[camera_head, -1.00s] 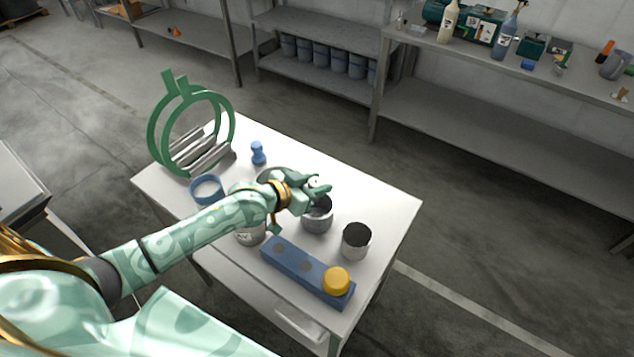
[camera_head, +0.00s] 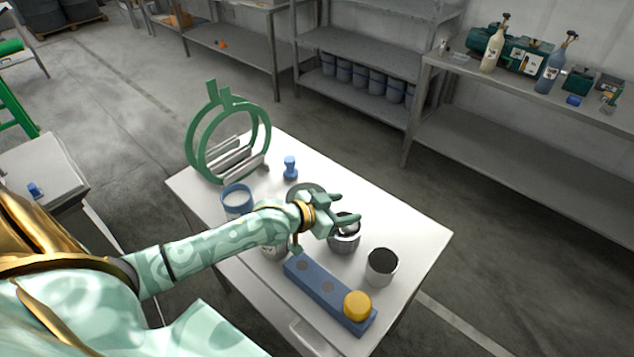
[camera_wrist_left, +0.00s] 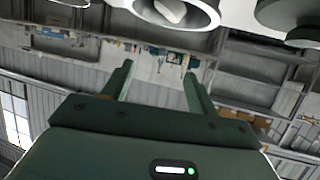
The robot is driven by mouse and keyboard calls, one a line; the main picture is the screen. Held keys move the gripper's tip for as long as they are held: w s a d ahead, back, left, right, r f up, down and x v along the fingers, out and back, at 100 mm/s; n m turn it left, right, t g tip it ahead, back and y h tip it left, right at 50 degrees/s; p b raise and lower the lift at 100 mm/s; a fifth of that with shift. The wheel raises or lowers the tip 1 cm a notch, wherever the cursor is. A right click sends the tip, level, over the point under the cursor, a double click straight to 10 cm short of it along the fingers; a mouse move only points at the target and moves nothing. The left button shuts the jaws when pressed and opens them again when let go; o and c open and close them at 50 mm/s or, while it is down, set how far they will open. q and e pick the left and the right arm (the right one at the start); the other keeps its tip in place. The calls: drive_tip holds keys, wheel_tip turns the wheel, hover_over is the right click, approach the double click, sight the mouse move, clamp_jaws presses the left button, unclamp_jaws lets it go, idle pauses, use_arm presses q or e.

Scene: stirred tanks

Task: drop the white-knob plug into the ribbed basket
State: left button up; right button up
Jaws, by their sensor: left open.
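My left gripper (camera_head: 347,208) is open above a grey ribbed container (camera_head: 343,244), which looks like the ribbed basket. Its fingers hold nothing, and they also show apart and empty in the left wrist view (camera_wrist_left: 158,70). In that view a round container (camera_wrist_left: 212,14) at the top edge has a white piece (camera_wrist_left: 171,11) inside it, which looks like the white knob of the plug. In the head view the fingers partly cover the basket's mouth. The rest of the plug is hidden. My right gripper is not in view.
On the white table (camera_head: 408,226) a smooth grey cup (camera_head: 382,268) stands right of the basket. A blue block (camera_head: 322,287) with a yellow knob (camera_head: 357,305) lies in front. A green ring rack (camera_head: 192,150), blue-rimmed cup (camera_head: 237,203) and blue peg (camera_head: 290,168) stand farther left.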

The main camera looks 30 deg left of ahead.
use_arm(q)
drive_tip(key=p+v, duration=0.2)
drive_tip(key=v, duration=1.3)
drive_tip(key=shift+p, duration=0.35)
